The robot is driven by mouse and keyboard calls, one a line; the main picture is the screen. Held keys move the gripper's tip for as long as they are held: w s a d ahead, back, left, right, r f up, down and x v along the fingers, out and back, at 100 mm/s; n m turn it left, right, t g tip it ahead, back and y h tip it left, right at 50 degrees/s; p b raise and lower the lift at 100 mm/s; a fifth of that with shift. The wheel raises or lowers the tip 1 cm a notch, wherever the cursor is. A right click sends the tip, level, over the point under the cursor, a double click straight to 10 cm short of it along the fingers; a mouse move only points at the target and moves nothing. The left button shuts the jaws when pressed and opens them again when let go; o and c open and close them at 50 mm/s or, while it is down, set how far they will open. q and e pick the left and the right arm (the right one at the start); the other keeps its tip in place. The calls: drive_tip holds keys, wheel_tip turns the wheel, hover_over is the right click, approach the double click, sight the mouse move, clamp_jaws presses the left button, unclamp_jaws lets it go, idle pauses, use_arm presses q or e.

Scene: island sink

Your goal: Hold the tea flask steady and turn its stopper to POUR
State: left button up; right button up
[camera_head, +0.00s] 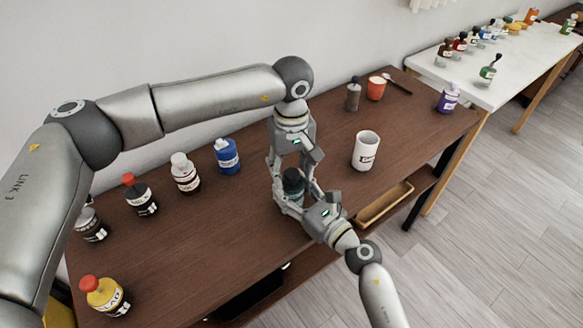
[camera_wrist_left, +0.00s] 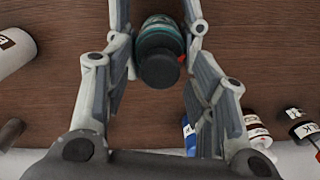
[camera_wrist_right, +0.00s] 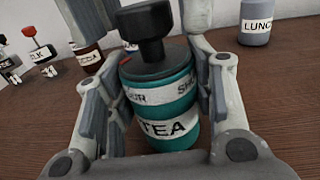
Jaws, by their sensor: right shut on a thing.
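The tea flask (camera_head: 292,188) is teal with a black stopper and stands upright on the brown table, largely hidden by both grippers in the head view. In the right wrist view the flask (camera_wrist_right: 170,112) shows its TEA label, part of the word POUR at left and of SHUT at right. Its black stopper (camera_wrist_right: 148,35) sits on top; which word it points to cannot be told. My right gripper (camera_wrist_right: 160,95) is shut on the flask body from the side. My left gripper (camera_wrist_left: 160,40) is above, open, its fingers apart on either side of the stopper (camera_wrist_left: 158,66).
A white labelled canister (camera_head: 366,151) stands right of the flask. A blue bottle (camera_head: 227,155) and several other bottles line the left side. A wooden tray (camera_head: 384,206) lies below right.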

sight(292, 172)
use_arm(q)
wheel_tip(292, 172, up, 12)
idle(0.7)
use_arm(e)
drive_tip(key=o, duration=1.2)
drive_tip(key=shift+c, duration=0.2)
